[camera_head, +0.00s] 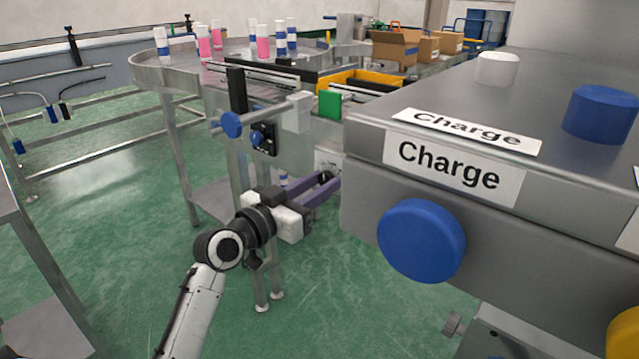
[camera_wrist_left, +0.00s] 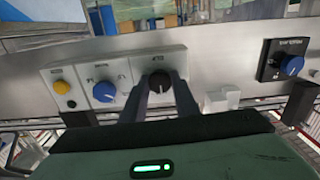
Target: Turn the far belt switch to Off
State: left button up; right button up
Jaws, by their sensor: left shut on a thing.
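My left gripper (camera_head: 332,180) reaches to a control panel on the side of the conveyor frame, low in the middle of the head view. In the left wrist view its two fingers (camera_wrist_left: 160,88) are shut on a black rotary knob (camera_wrist_left: 159,80), one finger on each side. I take this knob for the far belt switch; its label is too small to read and its pointer is partly hidden. A blue knob (camera_wrist_left: 104,91) and a yellow button (camera_wrist_left: 60,87) sit left of it. My right gripper is not in view.
Another blue knob on a black plate (camera_wrist_left: 272,72) is at the right of the wrist view. A large steel machine with "Charge" labels (camera_head: 452,168) and a big blue knob (camera_head: 421,240) fills the right of the head view.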

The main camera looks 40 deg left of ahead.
pick_arm(q)
jog(key=shift+r+n+p, duration=0.2)
jog(key=shift+n+p, duration=1.45)
jog(key=shift+n, duration=0.05)
jog(key=shift+n+p, duration=0.35)
jog(key=shift+n, duration=0.15)
jog(key=n+p, duration=0.2)
jog(key=n, duration=0.1)
jog(key=shift+f+n+p, duration=0.1)
jog(key=shift+n+p, duration=0.45)
jog(key=shift+n, duration=0.45)
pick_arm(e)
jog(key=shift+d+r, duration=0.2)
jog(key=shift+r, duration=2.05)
pick_arm(q)
jog(key=shift+n, duration=0.3)
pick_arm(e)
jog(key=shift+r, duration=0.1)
pick_arm(q)
jog(key=o, duration=1.1)
jog(key=shift+c, duration=0.2)
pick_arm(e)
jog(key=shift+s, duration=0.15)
